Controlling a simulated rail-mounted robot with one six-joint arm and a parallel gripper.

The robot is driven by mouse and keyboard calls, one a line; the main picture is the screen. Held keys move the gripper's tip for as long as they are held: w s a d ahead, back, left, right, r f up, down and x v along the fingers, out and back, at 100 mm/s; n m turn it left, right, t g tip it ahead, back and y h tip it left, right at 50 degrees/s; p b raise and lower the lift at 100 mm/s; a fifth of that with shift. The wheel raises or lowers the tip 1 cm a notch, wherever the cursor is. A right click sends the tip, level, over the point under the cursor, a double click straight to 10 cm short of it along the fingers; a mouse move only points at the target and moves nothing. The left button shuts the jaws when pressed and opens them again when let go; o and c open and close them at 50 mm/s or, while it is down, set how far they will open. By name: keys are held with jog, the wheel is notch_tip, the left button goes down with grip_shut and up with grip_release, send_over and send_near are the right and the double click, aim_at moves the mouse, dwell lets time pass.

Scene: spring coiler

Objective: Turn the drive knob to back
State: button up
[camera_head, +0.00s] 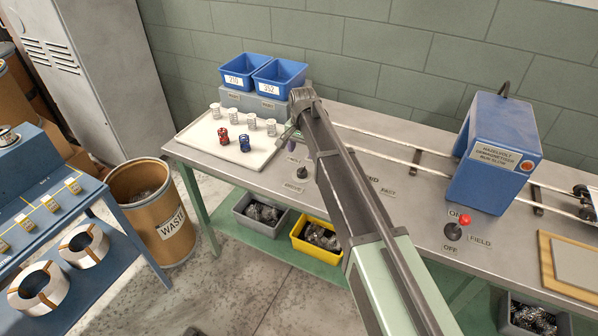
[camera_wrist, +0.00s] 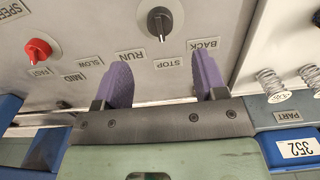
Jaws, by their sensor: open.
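The drive knob (camera_wrist: 163,21) is round and black with a pale pointer line. In the wrist view it sits near the top, and its pointer is toward the STOP label (camera_wrist: 167,63). The RUN label (camera_wrist: 129,56) lies to the left and the BACK label (camera_wrist: 204,45) to the right. In the head view the knob (camera_head: 301,172) stands on the bench just left of my arm. My gripper (camera_wrist: 163,62) has purple fingers spread wide and empty. The fingers lie below the knob in the wrist view, with the STOP label between them, apart from the knob.
A red speed knob (camera_wrist: 38,50) is left of the drive knob in the wrist view. A pale tray (camera_head: 200,147) with springs lies left on the bench, with blue bins (camera_head: 279,76) behind. A blue demagnetizer (camera_head: 495,150) and a red-topped lever (camera_head: 456,229) stand right.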

aim_at(302, 169)
notch_tip(302, 169, down, 9)
jog(key=b, duration=0.8)
jog(key=shift+f, duration=0.1)
jog(key=c, duration=0.9)
